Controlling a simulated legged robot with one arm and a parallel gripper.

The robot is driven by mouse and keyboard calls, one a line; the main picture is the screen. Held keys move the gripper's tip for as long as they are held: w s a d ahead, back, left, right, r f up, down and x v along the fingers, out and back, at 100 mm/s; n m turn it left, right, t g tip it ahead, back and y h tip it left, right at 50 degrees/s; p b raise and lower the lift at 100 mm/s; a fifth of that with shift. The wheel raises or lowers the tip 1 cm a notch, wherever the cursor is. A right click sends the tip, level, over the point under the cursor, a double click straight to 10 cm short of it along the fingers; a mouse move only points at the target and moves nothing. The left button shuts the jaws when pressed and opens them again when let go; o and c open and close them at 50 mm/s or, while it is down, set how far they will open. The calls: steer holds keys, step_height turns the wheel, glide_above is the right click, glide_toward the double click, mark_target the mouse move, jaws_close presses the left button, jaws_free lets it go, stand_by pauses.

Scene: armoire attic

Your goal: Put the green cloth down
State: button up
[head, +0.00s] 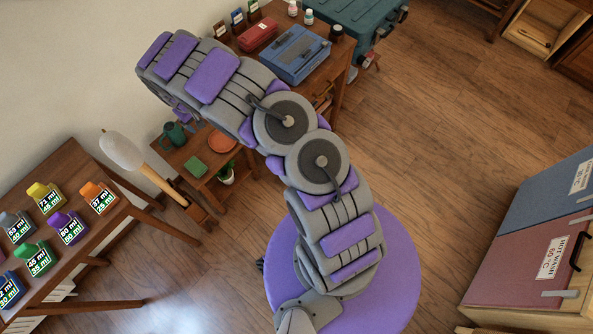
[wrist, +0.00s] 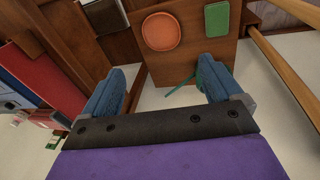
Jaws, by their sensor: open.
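The green cloth (head: 195,168) looks like a flat, folded square. It lies on a small low wooden table (head: 177,158), beside an orange round dish (head: 222,142). In the wrist view the cloth (wrist: 217,19) is at the top, right of the orange dish (wrist: 161,31). My gripper (wrist: 162,72) has two blue fingers spread wide apart with nothing held between them. The cloth is beyond the fingertips, apart from them. In the head view my arm reaches to the upper left and hides most of my gripper.
A teal watering can (head: 175,133) stands on the low table; a thin teal part (wrist: 181,86) shows between my fingers. Floor is open right of my arm.

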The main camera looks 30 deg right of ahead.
steer(key=s+d+r+m, duration=0.1)
steer(key=s+d+r, duration=0.35)
steer(key=r, duration=0.35)
steer(key=s+d+r+m+g+h, duration=0.1)
steer(key=s+d+r, duration=0.2)
steer(key=s+r, duration=0.4)
steer(key=s+d+r+m, duration=0.1)
steer(key=s+d+r, duration=0.3)
steer(key=r, duration=0.5)
steer(key=s+a+r+y, duration=0.1)
steer(key=s+r, duration=0.1)
steer(key=s, duration=0.8)
steer(key=s+a+r+g+y, duration=0.1)
steer(key=s+r, duration=0.2)
steer(key=s, duration=0.8)
steer(key=s+a+r+g, duration=0.1)
steer(key=s+r, duration=0.2)
steer(key=s, duration=0.7)
steer(key=shift+s+a+n+y, duration=0.25)
steer(key=shift+a+n+y, duration=0.05)
steer(key=shift+a+y, duration=0.1)
steer(key=shift+o, duration=0.2)
